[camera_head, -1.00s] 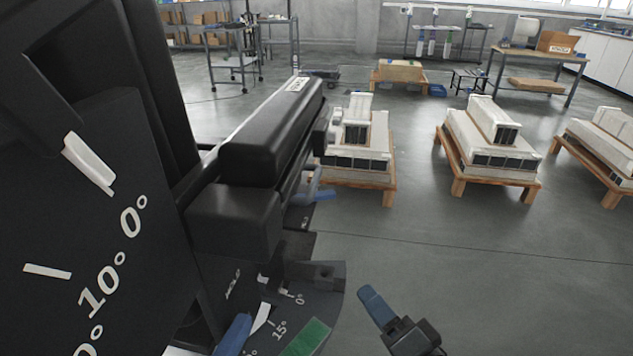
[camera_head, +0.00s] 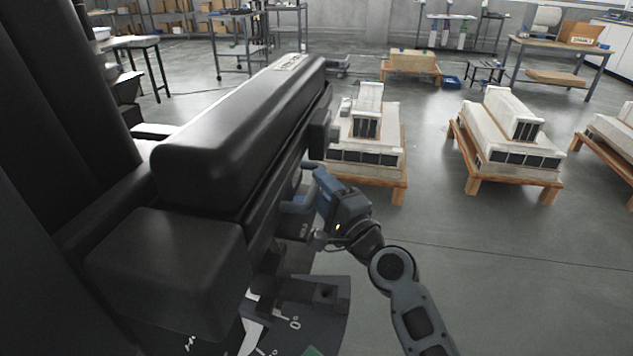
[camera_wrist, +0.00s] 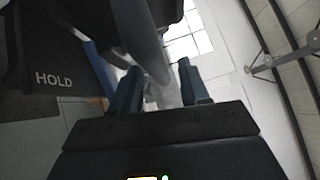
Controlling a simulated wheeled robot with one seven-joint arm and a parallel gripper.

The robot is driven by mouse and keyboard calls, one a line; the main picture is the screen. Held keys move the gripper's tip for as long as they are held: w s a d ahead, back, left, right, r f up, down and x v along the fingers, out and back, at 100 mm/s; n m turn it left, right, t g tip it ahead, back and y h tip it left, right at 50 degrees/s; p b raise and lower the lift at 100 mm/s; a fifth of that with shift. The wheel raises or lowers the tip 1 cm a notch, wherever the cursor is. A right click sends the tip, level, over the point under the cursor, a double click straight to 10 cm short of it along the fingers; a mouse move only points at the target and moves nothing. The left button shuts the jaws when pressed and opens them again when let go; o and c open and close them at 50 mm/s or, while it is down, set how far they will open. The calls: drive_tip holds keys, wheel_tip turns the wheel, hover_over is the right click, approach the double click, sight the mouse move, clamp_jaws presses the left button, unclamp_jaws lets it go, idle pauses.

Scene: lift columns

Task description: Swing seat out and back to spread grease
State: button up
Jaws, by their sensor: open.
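A long black padded block (camera_head: 240,130), which looks like the seat, fills the left and middle of the head view. A black part marked HOLD (camera_wrist: 55,80) is at the left. A dark degree plate (camera_head: 312,320) lies below the seat, partly hidden.
Pale models on wooden stands (camera_head: 375,150) (camera_head: 510,145) stand behind to the right. A workbench (camera_head: 560,58) and a shelf trolley (camera_head: 240,45) are farther back. The grey floor (camera_head: 500,270) at the right is clear.

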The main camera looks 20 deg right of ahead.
drive_tip(key=shift+x, duration=1)
clamp_jaws()
